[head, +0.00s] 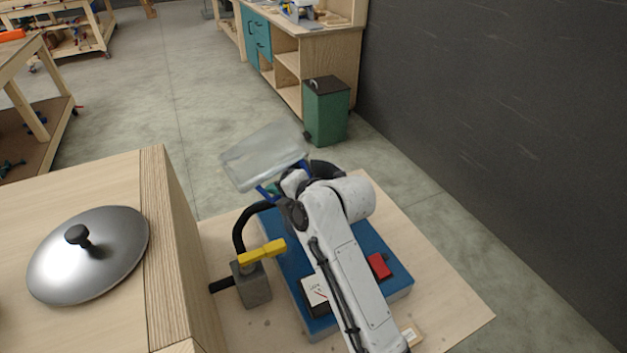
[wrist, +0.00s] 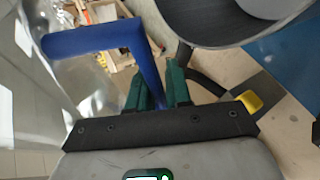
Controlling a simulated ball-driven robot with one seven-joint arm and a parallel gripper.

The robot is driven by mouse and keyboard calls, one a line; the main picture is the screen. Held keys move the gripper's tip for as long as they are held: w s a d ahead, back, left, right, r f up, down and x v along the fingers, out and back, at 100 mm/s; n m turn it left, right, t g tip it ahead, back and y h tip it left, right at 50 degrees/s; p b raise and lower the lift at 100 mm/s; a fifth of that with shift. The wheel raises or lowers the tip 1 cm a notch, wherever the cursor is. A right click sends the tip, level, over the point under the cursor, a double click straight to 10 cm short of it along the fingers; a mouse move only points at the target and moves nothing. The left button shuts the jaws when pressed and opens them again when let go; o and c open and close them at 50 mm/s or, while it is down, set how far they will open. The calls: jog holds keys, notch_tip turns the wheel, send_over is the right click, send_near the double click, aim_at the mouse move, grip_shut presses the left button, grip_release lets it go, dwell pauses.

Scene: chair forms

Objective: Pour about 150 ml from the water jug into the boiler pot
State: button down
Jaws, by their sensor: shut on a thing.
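The water jug (head: 262,157) is clear with a blue handle. In the head view it is held up tilted, beyond the blue base. My gripper (wrist: 158,85) is shut on the blue handle (wrist: 100,38), which passes between its green fingers; the jug's clear wall (wrist: 30,100) fills the left of the wrist view. A round grey vessel with a dark inside, apparently the boiler pot (wrist: 205,22), is at the top right of the wrist view, close to the handle. In the head view my arm hides most of it. Water level and any stream cannot be made out.
A silver lid with a black knob (head: 90,255) lies on the raised wooden top at left. A grey block with a yellow lever (head: 262,252) and black hose stands beside the blue base (head: 385,245). A green bin (head: 326,110) stands behind on the floor.

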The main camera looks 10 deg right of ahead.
jog(key=shift+r, duration=0.1)
jog(key=d+n+h, duration=0.1)
jog(key=w+d+r+n+t+h, duration=0.1)
jog(key=d+h, duration=0.1)
jog(key=shift+w+r+n+h, duration=0.25)
jog(key=shift+r+n+h, duration=0.05)
jog(key=shift+n, duration=0.1)
dwell(0.4)
jog(key=shift+f+t, duration=0.15)
jog(key=shift+t, duration=0.15)
dwell(1.3)
